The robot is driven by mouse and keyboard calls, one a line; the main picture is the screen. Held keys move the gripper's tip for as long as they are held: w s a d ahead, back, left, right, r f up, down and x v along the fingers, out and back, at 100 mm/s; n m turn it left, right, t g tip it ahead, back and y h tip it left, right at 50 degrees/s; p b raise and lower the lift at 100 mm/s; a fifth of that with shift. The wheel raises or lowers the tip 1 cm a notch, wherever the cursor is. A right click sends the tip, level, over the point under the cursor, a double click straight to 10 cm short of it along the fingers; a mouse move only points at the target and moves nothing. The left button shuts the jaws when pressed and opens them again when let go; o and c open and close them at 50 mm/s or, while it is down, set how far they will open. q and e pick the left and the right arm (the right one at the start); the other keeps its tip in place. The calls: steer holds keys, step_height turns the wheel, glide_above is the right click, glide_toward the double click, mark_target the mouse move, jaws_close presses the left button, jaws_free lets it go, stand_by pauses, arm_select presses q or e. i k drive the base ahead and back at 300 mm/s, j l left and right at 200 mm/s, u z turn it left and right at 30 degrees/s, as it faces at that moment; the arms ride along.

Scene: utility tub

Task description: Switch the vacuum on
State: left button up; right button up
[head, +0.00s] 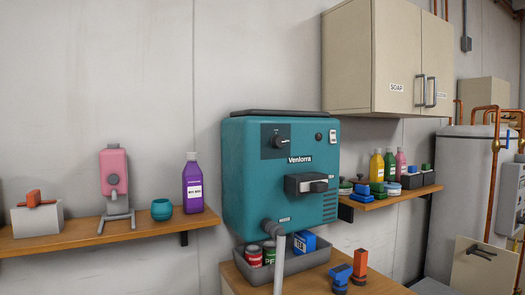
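The vacuum is a teal, wall-mounted box marked "Venlorra" (243,180), in the middle of the head view. A dark panel at its upper left holds a knob (280,142) with a light pointer mark. A small round black button (319,136) and a small white plate (333,137) sit at its upper right. A grey block with a dark handle (312,184) juts from the front below the name. A grey hose (279,258) leaves the bottom front. I cannot tell whether the vacuum is on or off. Neither of my grippers is in view.
A wooden shelf (130,239) at left holds a pink dispenser (114,165), a teal bowl (161,209) and a purple bottle (192,185). A grey tray (300,264) with cans sits below the vacuum. Cream cupboards (350,60) hang at upper right. Space before the vacuum looks clear.

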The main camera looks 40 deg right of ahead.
mark_target(332, 139)
steer(key=i+l+z, duration=0.1)
steer(key=z, duration=1.1)
steer(key=l+z, duration=0.2)
